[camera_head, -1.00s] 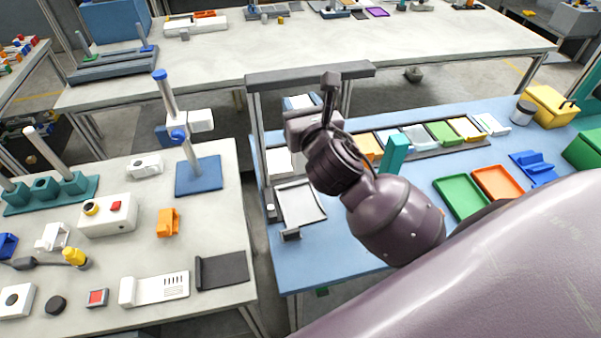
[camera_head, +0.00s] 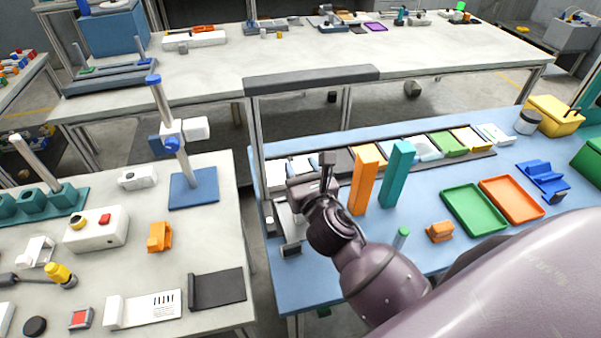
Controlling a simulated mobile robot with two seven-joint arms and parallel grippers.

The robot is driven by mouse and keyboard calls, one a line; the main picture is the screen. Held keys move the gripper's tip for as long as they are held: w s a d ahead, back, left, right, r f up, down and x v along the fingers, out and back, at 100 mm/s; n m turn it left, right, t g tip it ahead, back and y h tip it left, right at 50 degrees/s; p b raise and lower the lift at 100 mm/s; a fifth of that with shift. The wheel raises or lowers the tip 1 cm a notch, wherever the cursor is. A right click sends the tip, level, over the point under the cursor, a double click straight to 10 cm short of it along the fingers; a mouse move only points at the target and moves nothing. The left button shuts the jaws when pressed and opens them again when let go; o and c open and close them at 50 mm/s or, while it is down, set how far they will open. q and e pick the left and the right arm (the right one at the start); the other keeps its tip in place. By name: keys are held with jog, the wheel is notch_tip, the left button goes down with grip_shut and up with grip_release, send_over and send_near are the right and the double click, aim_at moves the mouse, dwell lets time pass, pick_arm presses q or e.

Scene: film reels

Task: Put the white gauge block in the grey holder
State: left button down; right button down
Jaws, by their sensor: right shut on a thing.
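My right gripper (camera_head: 312,174) hangs over the left part of the blue table (camera_head: 412,212), in front of the grey gantry frame. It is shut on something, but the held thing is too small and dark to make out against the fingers. I cannot pick out the white gauge block with certainty. My left gripper is not in view.
An orange post (camera_head: 363,182) and a teal post (camera_head: 397,175) stand upright just right of my gripper. The gantry's grey crossbar (camera_head: 312,79) spans above. Green (camera_head: 474,208) and orange (camera_head: 511,199) trays lie to the right. A cluttered white bench (camera_head: 212,258) is at the left.

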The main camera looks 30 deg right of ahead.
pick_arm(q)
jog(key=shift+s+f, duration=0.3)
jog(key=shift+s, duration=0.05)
pick_arm(e)
jog(key=shift+f, duration=0.25)
jog(key=c, duration=0.6)
grip_release()
jog(key=shift+f, duration=0.1)
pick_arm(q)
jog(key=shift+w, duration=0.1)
pick_arm(e)
jog(key=shift+r, duration=0.25)
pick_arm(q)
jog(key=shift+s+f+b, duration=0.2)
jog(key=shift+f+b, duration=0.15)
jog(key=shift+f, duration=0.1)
pick_arm(e)
jog(key=s+a, duration=0.2)
jog(key=s, duration=0.9)
jog(key=shift+s, duration=0.4)
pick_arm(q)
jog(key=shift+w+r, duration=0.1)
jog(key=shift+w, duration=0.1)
